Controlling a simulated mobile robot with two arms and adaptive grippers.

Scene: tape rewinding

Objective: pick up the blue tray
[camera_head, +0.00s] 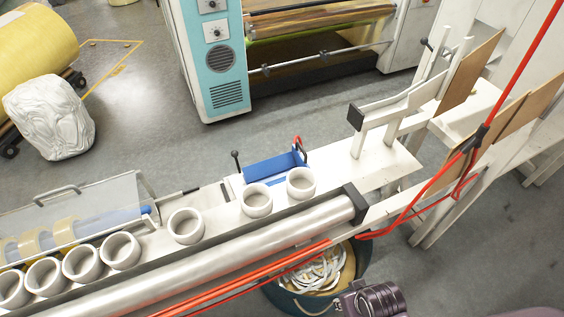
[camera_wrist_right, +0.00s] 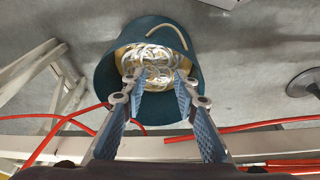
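The blue tray (camera_head: 268,168) sits on the white bench behind two white rings, near the middle of the head view. Its lower front is partly hidden by the rings, and nothing of mine touches it. My right gripper (camera_wrist_right: 157,90) is open and empty in the right wrist view, with its fingers pointing over a round blue bin (camera_wrist_right: 195,72). In the head view only a dark purple part of my right arm shows at the bottom edge, well below and right of the tray. My left gripper is not in view.
A long metal roller (camera_head: 210,251) and red cables (camera_head: 425,205) run along the bench's near side. Several white rings (camera_head: 186,226) stand along the bench. The bin (camera_head: 297,303) below holds tape scraps. A white frame (camera_head: 395,105) rises right of the tray.

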